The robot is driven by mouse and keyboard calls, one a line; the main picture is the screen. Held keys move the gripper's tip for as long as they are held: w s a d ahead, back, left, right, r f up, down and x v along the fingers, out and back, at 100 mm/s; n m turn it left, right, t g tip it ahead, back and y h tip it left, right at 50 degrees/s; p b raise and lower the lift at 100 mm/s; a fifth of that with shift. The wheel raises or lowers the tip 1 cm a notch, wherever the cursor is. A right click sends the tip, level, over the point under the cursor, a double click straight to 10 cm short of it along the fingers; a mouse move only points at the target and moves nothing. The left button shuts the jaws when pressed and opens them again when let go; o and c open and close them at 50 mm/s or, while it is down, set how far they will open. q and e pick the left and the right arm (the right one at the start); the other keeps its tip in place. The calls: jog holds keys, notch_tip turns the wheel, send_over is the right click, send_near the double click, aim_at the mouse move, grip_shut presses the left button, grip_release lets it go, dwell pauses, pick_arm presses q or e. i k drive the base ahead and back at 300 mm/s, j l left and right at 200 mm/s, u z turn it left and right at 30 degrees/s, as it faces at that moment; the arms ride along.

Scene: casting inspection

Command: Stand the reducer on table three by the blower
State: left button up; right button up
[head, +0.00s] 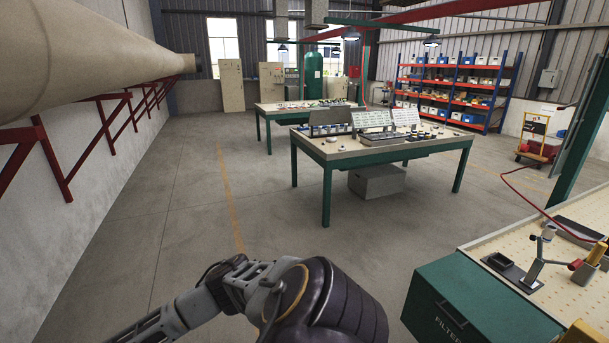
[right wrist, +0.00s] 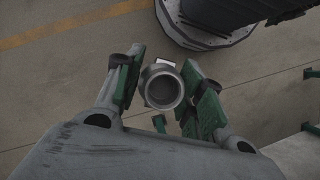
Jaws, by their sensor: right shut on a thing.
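The reducer (right wrist: 161,103), a grey round hollow metal piece, is between the fingers of my right gripper (right wrist: 160,80) in the right wrist view. The gripper is shut on it, and I look into its open round end. Bare floor shows below it. My right gripper does not show in the head view, and neither does my left gripper; only a grey arm shows there, low in the middle. Two green-legged tables stand ahead, a nearer one (head: 372,153) and a farther one (head: 262,109). I cannot tell which is table three. No blower can be made out for certain.
A pegboard-topped bench (head: 510,245) with a green FILTER cabinet (head: 460,306) is close at lower right. A grey box (head: 377,183) sits under the nearer table. A yellow cart (head: 537,137) stands at right. A large duct (head: 90,50) runs along the left wall. Open floor lies at left.

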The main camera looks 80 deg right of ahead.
aim_at(520, 254)
jog(key=l+z, duration=0.1)
jog(key=l, duration=0.15)
jog(key=i+l+z, duration=0.1)
jog(key=l, duration=0.2)
jog(key=i+l+z, duration=0.2)
jog(key=l+z, duration=0.3)
jog(key=i+l+z, duration=0.3)
jog(key=l+z, duration=0.15)
jog(key=i+l+z, duration=0.35)
jog(key=z, duration=0.15)
jog(key=i+l+z, duration=0.3)
jog(key=z, duration=0.15)
jog(key=i+z, duration=1.2)
jog(key=z, duration=0.15)
jog(key=i+z, duration=0.15)
jog(key=z, duration=0.2)
jog(key=i+z, duration=0.25)
jog(key=z, duration=0.25)
jog(key=i+j+z, duration=0.2)
jog(key=z, duration=0.3)
jog(key=i+j+z, duration=0.2)
jog(key=z, duration=0.3)
